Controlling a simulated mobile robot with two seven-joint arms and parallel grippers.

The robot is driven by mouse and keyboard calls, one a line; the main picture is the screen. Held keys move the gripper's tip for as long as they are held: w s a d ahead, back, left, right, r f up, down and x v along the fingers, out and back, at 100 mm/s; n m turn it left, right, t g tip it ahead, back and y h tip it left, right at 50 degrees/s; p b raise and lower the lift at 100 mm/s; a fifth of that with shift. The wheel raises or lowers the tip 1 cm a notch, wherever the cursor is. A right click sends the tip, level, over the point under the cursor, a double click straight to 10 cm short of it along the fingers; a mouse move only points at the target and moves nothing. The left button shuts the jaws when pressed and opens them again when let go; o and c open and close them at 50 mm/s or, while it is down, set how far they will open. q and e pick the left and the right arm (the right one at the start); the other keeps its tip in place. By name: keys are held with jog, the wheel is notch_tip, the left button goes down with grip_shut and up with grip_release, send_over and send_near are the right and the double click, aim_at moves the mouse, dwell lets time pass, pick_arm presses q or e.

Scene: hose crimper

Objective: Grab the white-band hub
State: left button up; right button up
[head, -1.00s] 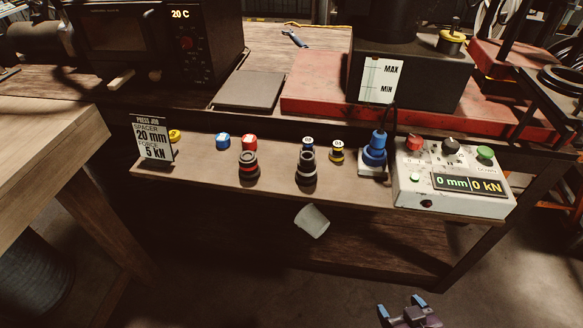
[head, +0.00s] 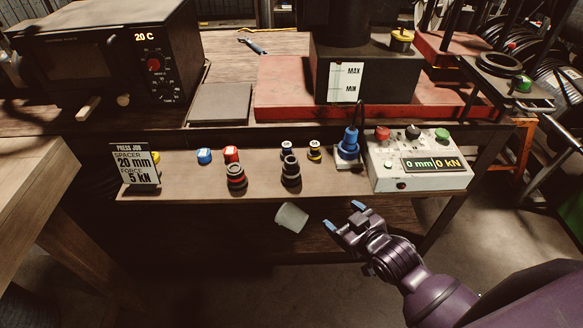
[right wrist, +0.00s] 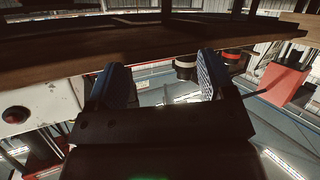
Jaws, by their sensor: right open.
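The white-band hub (head: 290,172), a dark stepped cylinder with a pale band, stands upright on the front shelf. The similar red-band hub (head: 236,178) stands to its left. My right gripper (head: 344,215) is open and empty, in front of the shelf edge, lower and to the right of the white-band hub. The right wrist view is upside down. It shows the white-band hub (right wrist: 186,68) beyond my open fingers (right wrist: 163,82), nearer the right-hand finger and apart from both. The red-band hub (right wrist: 232,55) is farther right there. My left gripper is not in view.
Behind the hubs are small blue, red and yellow caps. A blue plugged device (head: 348,146) and the control box (head: 419,165) stand to the right. The job sign (head: 134,166) is at left. A pale cup (head: 291,217) shows below the shelf's front edge.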

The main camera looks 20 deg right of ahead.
aim_at(296, 169)
jog(key=w+a+r+n+g+y+p, duration=0.1)
jog(key=w+r+y+p, duration=0.15)
jog(key=r, duration=0.35)
jog(key=w+a+r+n+y+p, duration=0.1)
jog(key=w+a+r+n+p, duration=0.1)
jog(key=w+r, duration=0.25)
jog(key=shift+m+g, duration=0.7)
jog(key=shift+g, duration=0.1)
jog(key=x, duration=0.5)
jog(key=shift+a+f, duration=0.35)
jog(key=shift+a, duration=0.15)
jog(key=x, duration=0.4)
jog(key=shift+f, duration=0.1)
jog(key=shift+w+a+f, duration=0.2)
jog(key=shift+w+f, duration=0.05)
jog(key=shift+w, duration=0.05)
jog(key=shift+c, duration=0.4)
jog(key=c, duration=1.2)
jog(key=shift+r, duration=0.1)
jog(key=shift+c, duration=0.3)
